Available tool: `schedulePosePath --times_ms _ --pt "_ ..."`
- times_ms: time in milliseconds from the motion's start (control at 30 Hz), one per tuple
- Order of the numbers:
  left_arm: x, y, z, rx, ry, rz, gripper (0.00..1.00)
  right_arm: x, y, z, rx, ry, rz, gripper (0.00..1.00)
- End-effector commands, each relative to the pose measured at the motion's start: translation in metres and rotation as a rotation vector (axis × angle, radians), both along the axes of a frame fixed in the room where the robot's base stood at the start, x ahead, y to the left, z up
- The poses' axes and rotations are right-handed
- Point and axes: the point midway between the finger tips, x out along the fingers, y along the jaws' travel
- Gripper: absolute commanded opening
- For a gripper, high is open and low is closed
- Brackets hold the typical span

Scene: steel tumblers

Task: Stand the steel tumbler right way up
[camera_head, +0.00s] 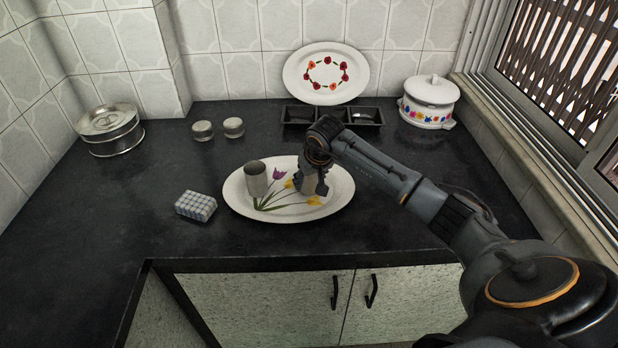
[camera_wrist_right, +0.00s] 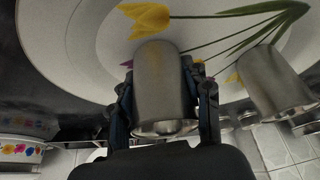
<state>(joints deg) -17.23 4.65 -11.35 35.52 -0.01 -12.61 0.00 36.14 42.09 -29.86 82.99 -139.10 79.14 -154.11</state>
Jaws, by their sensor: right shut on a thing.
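My right gripper (camera_head: 313,186) is over the right half of an oval white tray (camera_head: 341,199) with painted tulips. It is shut on a steel tumbler (camera_wrist_right: 162,85), one finger on each side in the right wrist view. The held tumbler is upright or nearly so, at the tray; in the head view the gripper partly hides it. A second steel tumbler (camera_head: 257,184) stands on the left part of the tray, also in the wrist view (camera_wrist_right: 270,85). My left gripper is not in view.
A blue-white block (camera_head: 196,206) lies left of the tray. Two small jars (camera_head: 233,127), a lidded steel pot (camera_head: 110,130), a black divided tray (camera_head: 300,115), a floral plate (camera_head: 326,60) and a white floral pot (camera_head: 429,100) stand behind.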

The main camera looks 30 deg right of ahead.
Motion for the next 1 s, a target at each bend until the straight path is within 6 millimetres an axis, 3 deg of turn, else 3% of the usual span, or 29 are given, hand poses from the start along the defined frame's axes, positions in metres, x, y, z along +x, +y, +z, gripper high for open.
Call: schedulePosePath --times_ms 167,200,300,733,1000 --pt "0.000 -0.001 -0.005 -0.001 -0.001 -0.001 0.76 0.000 0.000 -0.005 -0.001 -0.001 0.001 0.12" --pt "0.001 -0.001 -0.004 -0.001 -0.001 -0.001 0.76 0.000 0.000 -0.004 -0.001 0.000 0.001 0.53" --pt "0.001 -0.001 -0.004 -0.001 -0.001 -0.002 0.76 0.000 0.000 -0.003 0.000 0.000 0.000 0.71" --pt "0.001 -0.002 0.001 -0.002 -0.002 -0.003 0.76 -0.001 0.000 0.004 0.000 -0.001 0.000 0.71" --pt "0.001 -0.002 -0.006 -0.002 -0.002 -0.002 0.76 -0.021 0.002 0.053 -0.004 -0.003 0.001 0.71"
